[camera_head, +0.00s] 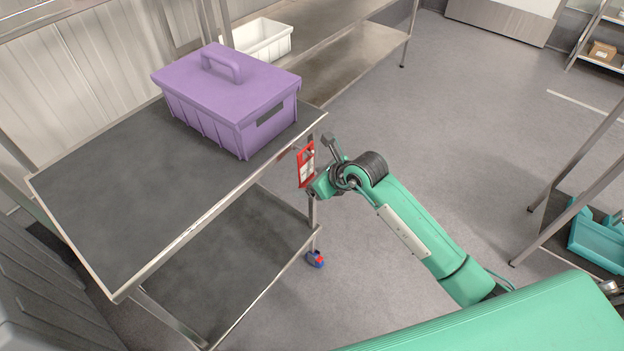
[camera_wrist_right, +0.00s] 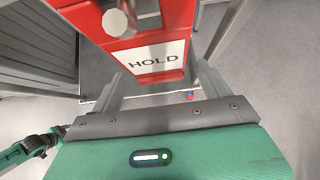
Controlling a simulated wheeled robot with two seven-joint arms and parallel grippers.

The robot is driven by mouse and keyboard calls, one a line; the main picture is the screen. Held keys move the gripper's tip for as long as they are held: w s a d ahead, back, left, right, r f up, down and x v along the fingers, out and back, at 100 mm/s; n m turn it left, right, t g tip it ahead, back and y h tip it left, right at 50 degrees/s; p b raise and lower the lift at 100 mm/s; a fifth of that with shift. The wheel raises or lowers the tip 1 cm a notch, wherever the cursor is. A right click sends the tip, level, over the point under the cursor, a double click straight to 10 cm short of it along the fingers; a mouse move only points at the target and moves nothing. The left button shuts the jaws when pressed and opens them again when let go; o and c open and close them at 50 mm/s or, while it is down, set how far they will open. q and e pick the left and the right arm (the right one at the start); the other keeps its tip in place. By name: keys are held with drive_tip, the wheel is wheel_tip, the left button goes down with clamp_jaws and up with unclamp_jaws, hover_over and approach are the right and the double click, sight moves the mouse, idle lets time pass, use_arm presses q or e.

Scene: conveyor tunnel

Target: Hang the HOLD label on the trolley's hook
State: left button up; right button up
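The red HOLD label (camera_head: 306,168) hangs upright by the trolley's (camera_head: 70,231) near right corner. In the right wrist view, the label (camera_wrist_right: 150,62) has a white panel reading HOLD. A round grey peg end (camera_wrist_right: 118,22), apparently the hook, stands in front of the label's upper part; I cannot tell exactly how it passes through the label. My right gripper (camera_head: 318,184) is just beside the label. In the wrist view its fingers (camera_wrist_right: 162,82) are spread on either side of the label's lower end, with gaps showing. My left gripper does not show.
A purple toolbox (camera_head: 222,88) stands on the trolley's top shelf. A white bin (camera_head: 262,41) sits on a rack behind. A small blue-and-red castor (camera_head: 315,259) is below the trolley corner. A teal bin (camera_head: 597,240) is at the right.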

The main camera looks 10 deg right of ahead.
drive_tip(key=shift+s+d+r, duration=0.2)
drive_tip(key=shift+d+r, duration=0.05)
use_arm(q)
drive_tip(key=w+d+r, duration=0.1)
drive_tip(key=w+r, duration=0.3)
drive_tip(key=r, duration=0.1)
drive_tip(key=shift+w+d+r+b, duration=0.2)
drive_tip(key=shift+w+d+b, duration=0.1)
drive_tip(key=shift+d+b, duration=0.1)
use_arm(e)
drive_tip(key=v, duration=1.3)
drive_tip(key=shift+a, duration=0.1)
